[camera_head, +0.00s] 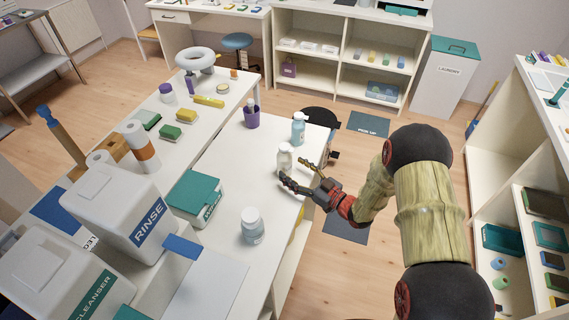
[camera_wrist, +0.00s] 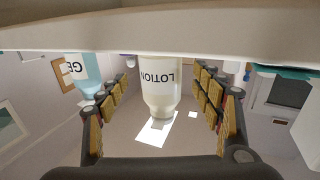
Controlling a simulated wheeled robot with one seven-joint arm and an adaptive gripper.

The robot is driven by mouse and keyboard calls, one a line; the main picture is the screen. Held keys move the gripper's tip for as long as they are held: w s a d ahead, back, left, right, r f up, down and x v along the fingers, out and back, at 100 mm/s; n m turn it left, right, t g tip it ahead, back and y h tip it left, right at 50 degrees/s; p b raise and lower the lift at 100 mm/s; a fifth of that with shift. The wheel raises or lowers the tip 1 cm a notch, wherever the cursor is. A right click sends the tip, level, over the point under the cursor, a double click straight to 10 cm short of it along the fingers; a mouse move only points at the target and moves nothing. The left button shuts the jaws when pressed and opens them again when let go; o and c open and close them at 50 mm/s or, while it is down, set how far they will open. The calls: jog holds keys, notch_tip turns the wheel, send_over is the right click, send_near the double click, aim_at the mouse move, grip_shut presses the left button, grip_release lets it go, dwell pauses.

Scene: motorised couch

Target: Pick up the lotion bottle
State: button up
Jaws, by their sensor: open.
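The lotion bottle (camera_head: 285,158) is whitish and stands upright on the white table, near its right edge. In the wrist view the lotion bottle (camera_wrist: 160,82) appears upside down, its LOTION label readable in part, between the two rows of finger pads. My gripper (camera_head: 296,172) is at the right side of the bottle, with its fingers spread. In the wrist view a gap shows between the bottle and each finger of my gripper (camera_wrist: 161,90). Whether a fingertip touches it cannot be told from the head view.
A blue bottle (camera_head: 298,130) stands behind the lotion; its label, partly hidden, shows in the wrist view (camera_wrist: 82,70). Bare tabletop (camera_head: 235,165) lies left of the lotion.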

aim_at(290, 167)
jog(key=b+x, duration=0.1)
jog(key=x, duration=0.3)
jog(key=shift+w+a, duration=0.2)
jog(key=shift+a, duration=0.1)
jog(key=shift+r, duration=0.1)
jog(key=shift+c, duration=0.8)
jog(key=c, duration=1.1)
jog(key=shift+r, duration=0.1)
jog(key=shift+c, duration=0.6)
